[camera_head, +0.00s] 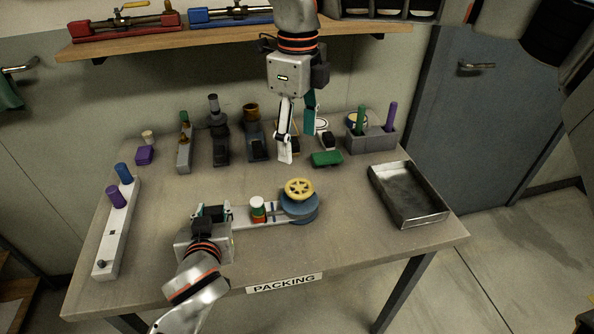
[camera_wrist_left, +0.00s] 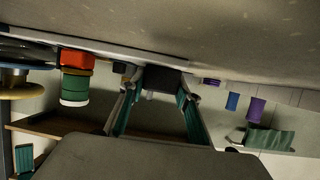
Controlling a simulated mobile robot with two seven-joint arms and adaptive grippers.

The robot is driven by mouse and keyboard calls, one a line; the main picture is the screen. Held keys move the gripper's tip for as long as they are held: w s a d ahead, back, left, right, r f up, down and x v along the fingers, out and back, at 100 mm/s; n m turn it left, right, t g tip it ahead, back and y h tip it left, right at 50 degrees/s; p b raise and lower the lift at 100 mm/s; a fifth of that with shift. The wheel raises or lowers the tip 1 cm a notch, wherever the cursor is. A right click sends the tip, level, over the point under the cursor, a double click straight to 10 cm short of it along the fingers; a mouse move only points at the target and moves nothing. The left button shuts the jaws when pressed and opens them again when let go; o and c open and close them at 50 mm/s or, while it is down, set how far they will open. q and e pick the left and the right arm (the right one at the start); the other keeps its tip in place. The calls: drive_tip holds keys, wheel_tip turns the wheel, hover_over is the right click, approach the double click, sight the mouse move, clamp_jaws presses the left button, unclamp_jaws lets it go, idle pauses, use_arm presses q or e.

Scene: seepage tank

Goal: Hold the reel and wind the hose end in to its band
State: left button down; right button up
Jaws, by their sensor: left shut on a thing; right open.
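The reel has a yellow spoked wheel (camera_head: 299,188) on top of a blue drum (camera_head: 300,209), on a pale base bar (camera_head: 262,222) near the table's front. A striped post (camera_head: 257,208) in green, white and red stands on the bar, left of the drum; it also shows in the left wrist view (camera_wrist_left: 75,82). My left gripper (camera_head: 212,212) is shut on a dark block (camera_wrist_left: 166,82) at the bar's left end. My right gripper (camera_head: 297,142) is open and empty, above the table behind the reel. I cannot make out the hose end or band.
A metal tray (camera_head: 408,194) lies at the right. A pale bar with purple and blue knobs (camera_head: 115,235) lies at the left. Several fittings, a green block (camera_head: 326,158) and a grey holder (camera_head: 370,139) line the back. The tabletop between bar and reel is mostly clear.

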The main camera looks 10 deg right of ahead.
sight(300, 187)
drive_tip(key=f+m, duration=0.4)
drive_tip(key=m, duration=0.1)
drive_tip(key=f+m, duration=0.8)
drive_tip(key=m, duration=0.1)
drive_tip(key=shift+d+m, duration=0.2)
drive_tip(key=shift+m, duration=0.1)
drive_tip(key=c, duration=1.1)
